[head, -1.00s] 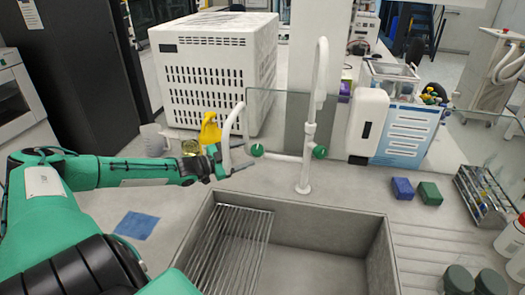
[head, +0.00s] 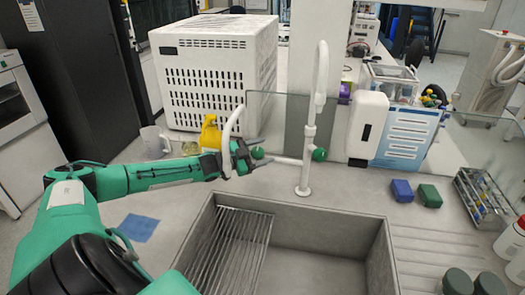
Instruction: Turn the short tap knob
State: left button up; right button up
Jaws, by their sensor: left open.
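The short tap (head: 229,122) is a white curved pipe at the left of the sink's back edge. Its small green knob (head: 258,153) sits on the right side of the tap's base. My left gripper (head: 259,152) is open, its dark fingers reaching to the right, one above and one below the knob in the picture. The fingers cover part of the tap's lower end. I cannot tell whether they touch the knob. My right gripper is out of view.
A tall white tap (head: 305,165) with its own green knob (head: 319,154) stands to the right. The grey sink (head: 330,205) with a metal rack is in front. A glass panel is behind the taps.

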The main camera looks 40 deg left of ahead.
pick_arm(q)
jog(key=shift+w+d, duration=0.1)
jog(key=shift+w, duration=0.05)
jog(key=shift+c, duration=0.2)
jog(key=c, duration=0.9)
jog(key=shift+c, duration=0.2)
